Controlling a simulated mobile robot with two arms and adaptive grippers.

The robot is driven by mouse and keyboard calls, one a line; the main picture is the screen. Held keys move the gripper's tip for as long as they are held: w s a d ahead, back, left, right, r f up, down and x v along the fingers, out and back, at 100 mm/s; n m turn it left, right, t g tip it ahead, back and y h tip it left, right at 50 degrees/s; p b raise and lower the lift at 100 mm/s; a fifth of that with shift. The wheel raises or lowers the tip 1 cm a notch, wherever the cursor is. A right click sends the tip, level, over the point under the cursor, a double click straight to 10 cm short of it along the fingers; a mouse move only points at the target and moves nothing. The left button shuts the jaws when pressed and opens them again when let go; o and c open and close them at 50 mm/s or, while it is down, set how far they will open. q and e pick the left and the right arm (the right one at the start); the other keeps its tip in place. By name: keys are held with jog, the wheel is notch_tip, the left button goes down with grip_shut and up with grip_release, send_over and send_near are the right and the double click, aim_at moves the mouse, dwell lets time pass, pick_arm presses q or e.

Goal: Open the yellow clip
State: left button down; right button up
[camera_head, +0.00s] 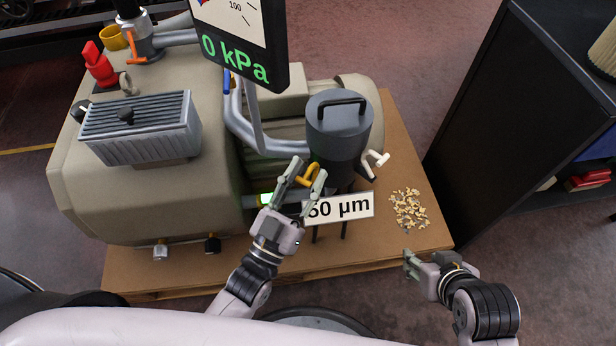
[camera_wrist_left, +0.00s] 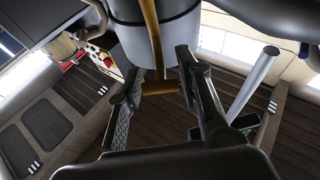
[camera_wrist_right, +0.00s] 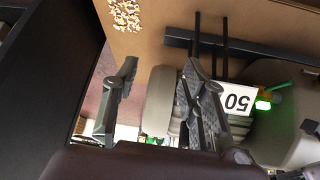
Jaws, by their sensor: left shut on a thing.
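The yellow clip (camera_head: 311,172) is on the left side of the dark grey canister (camera_head: 340,145), at its lower edge. My left gripper (camera_head: 309,168) is shut on the yellow clip, with a finger on either side of it. In the left wrist view the clip (camera_wrist_left: 154,40) runs down the canister wall (camera_wrist_left: 180,35), and its cross bar lies between the fingers. Whether the clip is latched cannot be told. My right gripper (camera_head: 408,262) is open and empty, low at the right near the pallet's front edge; its spread fingers show in the right wrist view (camera_wrist_right: 160,75).
A white clip (camera_head: 375,162) sticks out from the canister's right side. A "50 µm" sign (camera_head: 340,207) stands just right of my left gripper. Pale chips (camera_head: 408,208) lie on the brown board (camera_head: 425,235). The pump body (camera_head: 160,200) fills the left; a 0 kPa display (camera_head: 238,60) hangs above.

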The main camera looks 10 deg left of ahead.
pick_arm(q)
jog(key=shift+s+a+f+t+h+b, duration=0.25)
jog(key=shift+f+t+b, duration=0.35)
jog(key=shift+b, duration=0.55)
jog(key=shift+s+a+r+t+h+b, duration=0.1)
jog(key=shift+s+t+h+b, duration=0.15)
jog(key=shift+s+t+b, duration=0.5)
pick_arm(e)
jog(key=w+a+r+t+y, duration=0.2)
jog(key=w+r+t, duration=0.3)
jog(key=r, duration=0.3)
jog(key=w+a+r+t+y, duration=0.1)
jog(key=w+a+r+t, duration=0.2)
jog(key=w+r+t, duration=0.3)
jog(key=shift+a+r+n+t+y, duration=0.2)
jog(key=shift+r+n+t+y, duration=0.3)
jog(key=shift+r, duration=1.1)
pick_arm(q)
jog(key=shift+w, duration=0.35)
jog(key=c, duration=1.1)
grip_release()
pick_arm(e)
jog(key=shift+a, duration=0.1)
pick_arm(q)
jog(key=shift+o, duration=0.2)
jog(key=v, duration=1.2)
